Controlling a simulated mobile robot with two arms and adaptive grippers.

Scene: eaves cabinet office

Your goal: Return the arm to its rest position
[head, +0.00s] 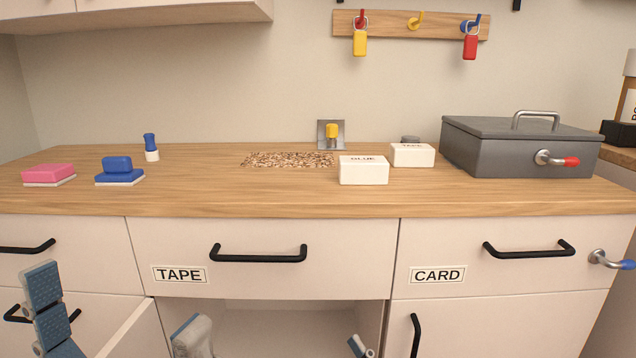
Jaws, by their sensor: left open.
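My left gripper (117,298) is at the lower left, in front of the cabinet fronts. Its fingers stand wide apart with nothing seen between their pads except the open cabinet door (132,335) behind or between them; I cannot tell which. One blue ribbed finger covers part of a black handle on the lower left front. The other, grey with a blue pad, shows before the open compartment. A small blue and grey piece at the bottom edge looks like a fingertip of my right gripper (360,346); the rest of it is out of frame.
The open compartment (285,325) lies under the TAPE drawer (180,274). Black handles and a blue-tipped lever (612,261) stick out. The countertop (250,195) holds erasers, a stamp, white boxes and a grey metal box (490,150). Its front strip is clear.

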